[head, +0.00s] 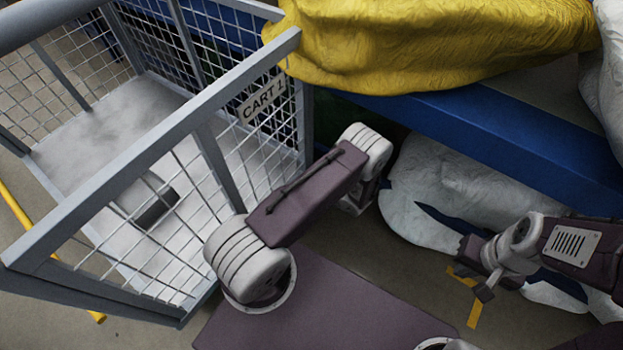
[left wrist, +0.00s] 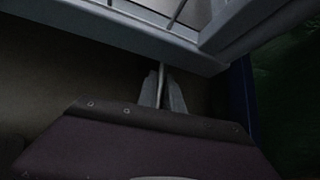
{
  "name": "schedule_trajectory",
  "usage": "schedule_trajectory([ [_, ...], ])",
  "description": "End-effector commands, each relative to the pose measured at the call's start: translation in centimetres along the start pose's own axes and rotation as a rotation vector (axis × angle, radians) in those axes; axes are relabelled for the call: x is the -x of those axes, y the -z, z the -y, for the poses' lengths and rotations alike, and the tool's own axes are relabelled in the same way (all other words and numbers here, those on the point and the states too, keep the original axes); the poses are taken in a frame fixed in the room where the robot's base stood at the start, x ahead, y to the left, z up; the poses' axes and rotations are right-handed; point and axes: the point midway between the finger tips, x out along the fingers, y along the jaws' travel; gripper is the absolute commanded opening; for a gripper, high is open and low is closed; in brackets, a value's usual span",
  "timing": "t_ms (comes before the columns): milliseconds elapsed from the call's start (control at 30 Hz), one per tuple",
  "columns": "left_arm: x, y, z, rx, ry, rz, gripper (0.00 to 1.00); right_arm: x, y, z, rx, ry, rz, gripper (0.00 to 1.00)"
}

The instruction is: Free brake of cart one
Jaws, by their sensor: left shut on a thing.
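Cart one (head: 150,150), a grey mesh cage with a "CART 1" sign (head: 263,98), stands at the left of the head view. Its grey frame (left wrist: 165,47) crosses the top of the left wrist view. My left gripper (left wrist: 162,98) is shut on a thin light-grey rod (left wrist: 161,84) just below that frame. The rod looks like the brake lever, but its far end is unclear. In the head view my left arm hides this gripper and the rod. My right gripper (head: 485,290) is at the lower right, away from the cart; its finger gap is unclear.
A blue shelf (head: 520,130) carrying a yellow wrapped load (head: 430,40) stands right of the cart. White bags (head: 430,190) lie beneath it. Yellow tape (head: 474,312) marks the floor near my right gripper. A dark box (head: 157,208) lies inside the cart.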

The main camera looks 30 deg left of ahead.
Motion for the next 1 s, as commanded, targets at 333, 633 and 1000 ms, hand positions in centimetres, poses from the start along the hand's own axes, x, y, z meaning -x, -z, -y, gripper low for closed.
schedule_trajectory([
  [333, 0.6, -0.7, 0.1, 0.021, -0.022, -0.146, 0.00, 3.6, 0.4, 0.1, 0.000, 0.000, 0.000, 0.00],
  [633, 0.5, -0.6, 0.2, 0.025, -0.025, -0.176, 0.00, 4.0, 0.4, 0.1, 0.000, 0.000, 0.000, 0.00],
  [1000, 0.5, -0.6, 0.2, 0.025, -0.025, -0.174, 0.32, 3.9, 0.4, 0.1, 0.000, 0.000, 0.000, 0.00],
])
